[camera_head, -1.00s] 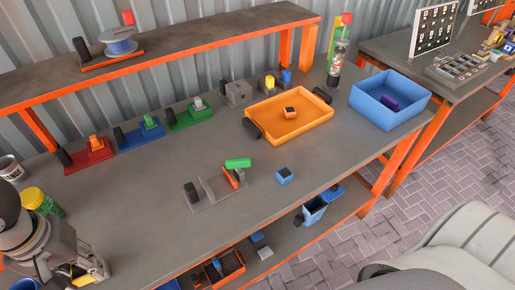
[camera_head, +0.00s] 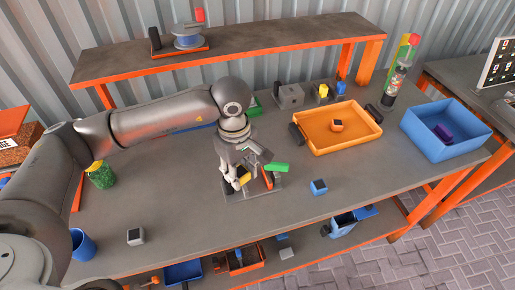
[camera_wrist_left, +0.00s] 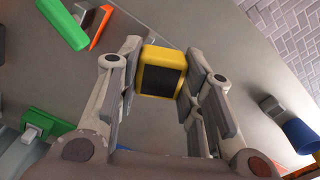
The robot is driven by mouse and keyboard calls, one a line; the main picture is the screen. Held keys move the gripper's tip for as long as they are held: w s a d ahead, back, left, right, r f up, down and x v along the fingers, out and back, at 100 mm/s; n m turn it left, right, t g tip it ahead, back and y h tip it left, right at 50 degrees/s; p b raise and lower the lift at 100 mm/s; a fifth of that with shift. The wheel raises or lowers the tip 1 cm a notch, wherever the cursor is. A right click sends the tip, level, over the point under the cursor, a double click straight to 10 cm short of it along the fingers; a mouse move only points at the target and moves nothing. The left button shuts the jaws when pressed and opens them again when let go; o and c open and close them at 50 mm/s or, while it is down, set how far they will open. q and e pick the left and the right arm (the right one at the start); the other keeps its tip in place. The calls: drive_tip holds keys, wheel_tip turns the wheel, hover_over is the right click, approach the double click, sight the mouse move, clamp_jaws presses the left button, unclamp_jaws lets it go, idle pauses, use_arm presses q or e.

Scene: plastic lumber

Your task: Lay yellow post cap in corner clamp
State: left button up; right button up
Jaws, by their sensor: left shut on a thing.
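The yellow post cap (camera_head: 244,176), with a dark face, is between the fingers of my left gripper (camera_head: 238,181). My left wrist view shows the cap (camera_wrist_left: 160,72) gripped at its sides by both fingertips (camera_wrist_left: 160,75). What looks like the corner clamp (camera_head: 267,193) is a grey plate with an orange part and a green bar (camera_head: 277,168). My left gripper is at its left side in the head view and hides part of it. I cannot tell whether the cap touches the plate. My right gripper is not in view.
A small blue block (camera_head: 318,187) lies right of the clamp. An orange tray (camera_head: 347,143) and a blue bin (camera_head: 470,148) stand further right. A grey cap (camera_head: 135,237), a blue cup (camera_head: 82,246) and a green jar (camera_head: 102,177) stand at the left. The front middle of the bench is clear.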

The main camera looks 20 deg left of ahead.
sight(255, 184)
use_arm(q)
drive_tip(key=w+d+f+n+p, duration=0.1)
drive_tip(key=w+n+p, duration=0.3)
drive_tip(key=n, duration=0.9)
drive_tip(key=shift+w+d, duration=0.25)
drive_tip(key=shift+w, duration=0.95)
drive_tip(key=shift+f, duration=0.1)
wheel_tip(255, 184, down, 8)
drive_tip(key=b, duration=0.8)
drive_tip(key=shift+f, duration=0.25)
drive_tip(key=shift+f+b, duration=0.75)
